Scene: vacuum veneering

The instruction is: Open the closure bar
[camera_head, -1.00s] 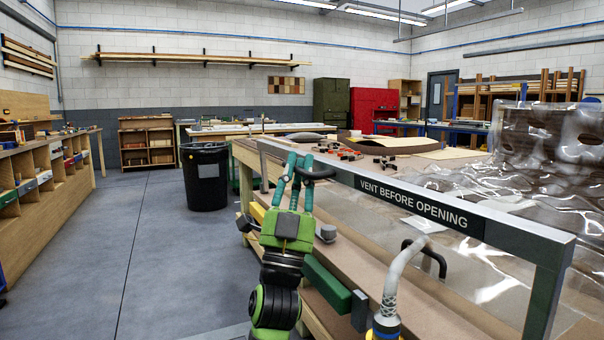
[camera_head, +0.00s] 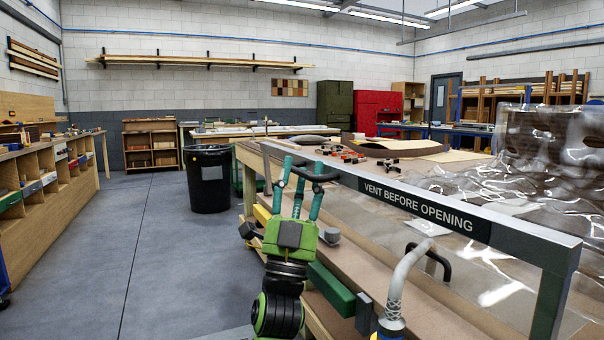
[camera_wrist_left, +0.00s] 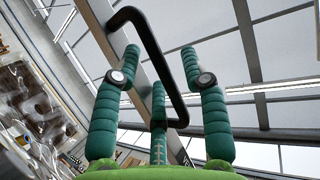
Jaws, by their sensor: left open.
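The closure bar (camera_head: 510,238) is a long grey metal bar labelled "VENT BEFORE OPENING". It runs from the left middle to the lower right, raised above the bench top. A black bent handle (camera_head: 320,178) sits at its left end. My left gripper (camera_head: 302,172) is open, its teal fingers pointing up at this handle. In the left wrist view the black handle (camera_wrist_left: 152,45) passes between the spread fingers of the gripper (camera_wrist_left: 161,62). I cannot tell whether any finger touches it. My right gripper is out of view.
A clear wrinkled vacuum bag (camera_head: 540,170) lies behind the bar. A pale hose (camera_head: 400,285) rises in front, near a second black handle (camera_head: 432,258). A black bin (camera_head: 208,180) stands on the floor at left. The grey floor (camera_head: 110,270) between the benches is clear.

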